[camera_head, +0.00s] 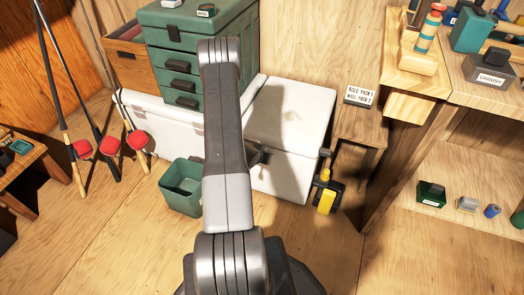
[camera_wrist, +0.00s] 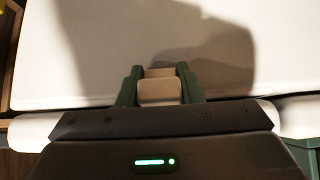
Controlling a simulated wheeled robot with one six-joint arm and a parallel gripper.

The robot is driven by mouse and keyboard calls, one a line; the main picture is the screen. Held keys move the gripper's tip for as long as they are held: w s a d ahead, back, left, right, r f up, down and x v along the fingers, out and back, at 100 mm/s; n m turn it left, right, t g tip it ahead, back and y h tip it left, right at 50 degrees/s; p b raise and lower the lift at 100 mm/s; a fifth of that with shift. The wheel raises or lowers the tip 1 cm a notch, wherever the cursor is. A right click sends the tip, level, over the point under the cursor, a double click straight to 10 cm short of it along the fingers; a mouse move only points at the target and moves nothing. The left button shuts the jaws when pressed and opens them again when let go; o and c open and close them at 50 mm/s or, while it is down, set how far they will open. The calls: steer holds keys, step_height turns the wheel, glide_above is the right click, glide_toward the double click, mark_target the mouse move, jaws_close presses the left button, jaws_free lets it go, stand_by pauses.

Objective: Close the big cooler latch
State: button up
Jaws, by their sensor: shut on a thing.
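A white cooler (camera_head: 290,110) stands against the back wall, partly hidden behind my arm. Its pale lid (camera_wrist: 70,60) fills the upper part of the wrist view, with shadow across it, and looks down flat. My gripper (camera_wrist: 160,75) is at the cooler's front edge. Its two dark green fingers are on either side of a beige latch piece (camera_wrist: 160,92) and shut on it. In the head view my gripper (camera_head: 263,155) is small and mostly hidden by my arm. Whether the latch is fastened cannot be told.
A green drawer chest (camera_head: 180,60) rests on white casework left of my arm. A green bin (camera_head: 180,187) stands on the floor in front. A yellow and black object (camera_head: 326,195) is right of the cooler. Rods with red reels (camera_head: 82,148) lean at left. Front floor is clear.

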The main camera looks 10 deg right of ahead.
steer(key=shift+r+g+y+p, duration=0.45)
steer(key=shift+g+p, duration=0.25)
steer(key=shift+p, duration=3.2)
steer(key=p, duration=0.5)
steer(key=shift+w+d+f+g+y, duration=0.15)
steer(key=shift+g+y, duration=0.1)
steer(key=shift+g, duration=0.15)
steer(key=shift+f, duration=0.2)
steer(key=o, duration=1)
steer(key=shift+r, duration=0.15)
steer(key=v, duration=1.3)
steer(key=shift+r, duration=0.25)
